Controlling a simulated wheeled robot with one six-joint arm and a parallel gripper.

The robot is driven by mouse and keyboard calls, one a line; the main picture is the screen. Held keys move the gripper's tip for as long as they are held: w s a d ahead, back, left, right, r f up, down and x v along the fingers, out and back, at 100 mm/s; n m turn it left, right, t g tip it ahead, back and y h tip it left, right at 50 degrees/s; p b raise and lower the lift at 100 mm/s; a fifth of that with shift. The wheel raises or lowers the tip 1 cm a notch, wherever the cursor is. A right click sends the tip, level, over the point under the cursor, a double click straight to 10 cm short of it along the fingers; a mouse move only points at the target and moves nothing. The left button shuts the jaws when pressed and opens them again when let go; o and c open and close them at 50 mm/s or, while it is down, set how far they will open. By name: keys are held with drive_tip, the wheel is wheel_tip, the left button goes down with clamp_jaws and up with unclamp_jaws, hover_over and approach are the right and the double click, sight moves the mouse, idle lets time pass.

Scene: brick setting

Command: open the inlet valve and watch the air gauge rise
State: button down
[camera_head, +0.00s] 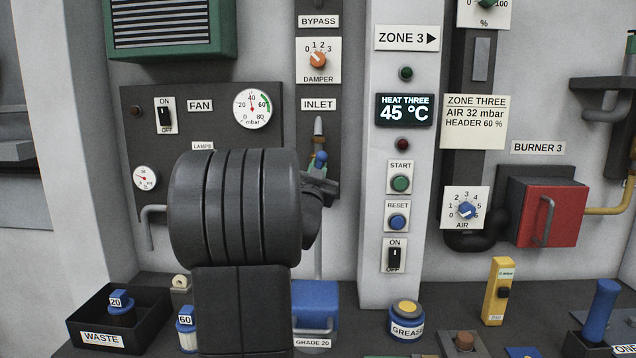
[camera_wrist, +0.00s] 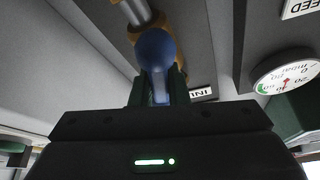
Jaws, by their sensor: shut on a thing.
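The inlet valve has a blue lever (camera_head: 321,159), on a pipe under the INLET label (camera_head: 319,104). In the wrist view the blue lever (camera_wrist: 155,52) points toward me, with brass fittings (camera_wrist: 148,24) and a grey pipe behind it. My gripper (camera_head: 318,171) is shut on the lever; its dark fingers (camera_wrist: 158,88) sit on both sides of the handle. My arm hides much of the valve body and lower pipe. The air gauge (camera_head: 253,109), marked mbar, stands left of the valve, its needle near the top, around 40.
A damper knob (camera_head: 318,60) is above the valve. A white pillar with START (camera_head: 400,183) and RESET (camera_head: 397,221) buttons stands close to the right. A sign (camera_head: 474,120) reads AIR 32 mbar. A WASTE tray (camera_head: 72,332) and blue box (camera_head: 318,297) are on the bench below.

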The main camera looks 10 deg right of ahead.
drive_tip(key=n+y+b, duration=0.1)
drive_tip(key=n, duration=0.1)
drive_tip(key=n+t+y+b, duration=0.1)
drive_tip(key=n+b, duration=0.1)
drive_tip(key=shift+f+b, duration=0.2)
drive_tip(key=shift+b, duration=0.1)
drive_tip(key=shift+n, duration=0.5)
drive_tip(key=shift+r+n+b, duration=0.15)
drive_tip(key=shift+n+b, duration=0.15)
drive_tip(key=shift+n, duration=0.1)
drive_tip(key=c, duration=1.4)
unclamp_jaws()
drive_tip(key=b+v, duration=0.2)
drive_tip(key=v, duration=1.1)
drive_tip(key=shift+s, duration=0.4)
drive_tip(key=shift+w, duration=0.15)
